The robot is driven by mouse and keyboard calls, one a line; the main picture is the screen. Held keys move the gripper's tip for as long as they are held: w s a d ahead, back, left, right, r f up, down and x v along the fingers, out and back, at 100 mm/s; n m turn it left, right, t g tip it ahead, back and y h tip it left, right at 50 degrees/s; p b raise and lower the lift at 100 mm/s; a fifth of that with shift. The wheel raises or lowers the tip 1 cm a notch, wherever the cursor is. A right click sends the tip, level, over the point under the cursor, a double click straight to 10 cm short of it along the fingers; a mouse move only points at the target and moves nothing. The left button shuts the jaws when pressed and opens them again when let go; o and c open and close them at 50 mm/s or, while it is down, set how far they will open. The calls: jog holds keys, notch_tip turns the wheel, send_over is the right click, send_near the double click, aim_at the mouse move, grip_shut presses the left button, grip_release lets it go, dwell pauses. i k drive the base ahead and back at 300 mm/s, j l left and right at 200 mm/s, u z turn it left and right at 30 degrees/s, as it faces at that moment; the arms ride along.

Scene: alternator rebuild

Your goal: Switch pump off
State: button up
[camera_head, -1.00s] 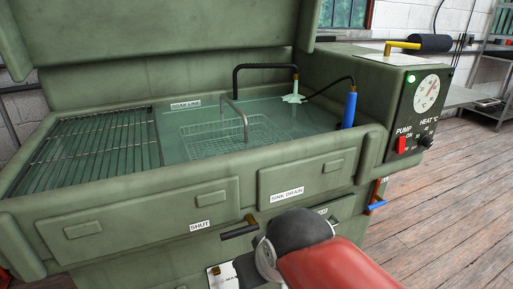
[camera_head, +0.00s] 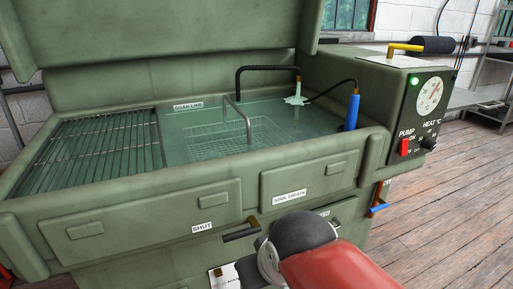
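The pump switch (camera_head: 404,147) is a red rocker on the black control panel (camera_head: 421,116) at the right end of the green parts washer. The words PUMP and ON stand by it. A green lamp (camera_head: 413,81) glows at the panel's upper left. Which way the rocker is tipped is too small to tell. My arm, red and dark grey, rises from the bottom centre in front of the washer. My gripper is not visible, and neither is anything it may hold.
The washer's tank (camera_head: 170,170) holds liquid, a wire basket (camera_head: 235,140), a rack (camera_head: 95,150) and a blue-handled brush (camera_head: 352,110). A temperature dial (camera_head: 429,95) and a heat knob (camera_head: 429,143) share the panel. A drain lever (camera_head: 240,234) sticks out in front. Wooden floor (camera_head: 440,220) at right is clear.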

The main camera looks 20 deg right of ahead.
aim_at(403, 144)
jog(key=z, duration=1.75)
